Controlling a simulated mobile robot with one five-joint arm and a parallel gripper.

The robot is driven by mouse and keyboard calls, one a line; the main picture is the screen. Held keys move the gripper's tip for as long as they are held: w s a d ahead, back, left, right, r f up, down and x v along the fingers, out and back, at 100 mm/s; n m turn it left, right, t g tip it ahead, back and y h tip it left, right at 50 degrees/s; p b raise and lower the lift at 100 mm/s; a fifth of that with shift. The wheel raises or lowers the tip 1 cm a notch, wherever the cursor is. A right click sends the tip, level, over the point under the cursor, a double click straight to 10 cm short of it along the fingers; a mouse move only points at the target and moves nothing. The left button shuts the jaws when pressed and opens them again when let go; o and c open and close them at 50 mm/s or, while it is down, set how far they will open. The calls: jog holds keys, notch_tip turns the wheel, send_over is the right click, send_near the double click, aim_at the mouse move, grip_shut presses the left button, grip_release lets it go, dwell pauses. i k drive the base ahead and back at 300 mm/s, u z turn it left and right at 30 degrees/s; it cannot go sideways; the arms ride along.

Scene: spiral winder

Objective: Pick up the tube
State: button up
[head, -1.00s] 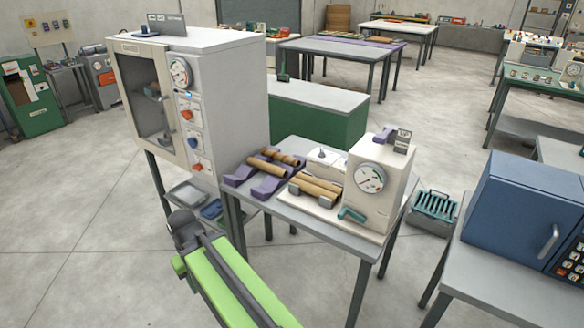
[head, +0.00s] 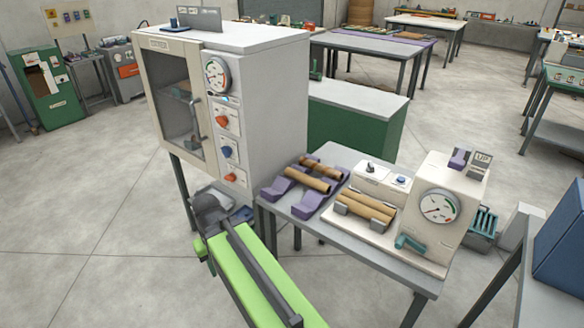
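A brown tube (head: 306,178) lies across the purple cradles (head: 275,190) on the grey table. A second brown tube (head: 322,166) lies just behind it on the same cradles. Two more brown cylinders (head: 366,205) lie side by side on the cream winder machine (head: 437,185), to the right of the cradles. My arm, green and grey, reaches in from the bottom edge to the left of the table, apart from the tubes. No gripper fingers can be made out, and nothing is seen held.
A tall grey cabinet (head: 262,100) with a glazed door, dial and knobs stands left of the table (head: 335,232). A green bench (head: 345,130) stands behind. A blue box (head: 562,245) is at the right edge. Open floor lies at the left and below the table.

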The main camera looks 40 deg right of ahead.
aim_at(319, 185)
jog(key=i, duration=1)
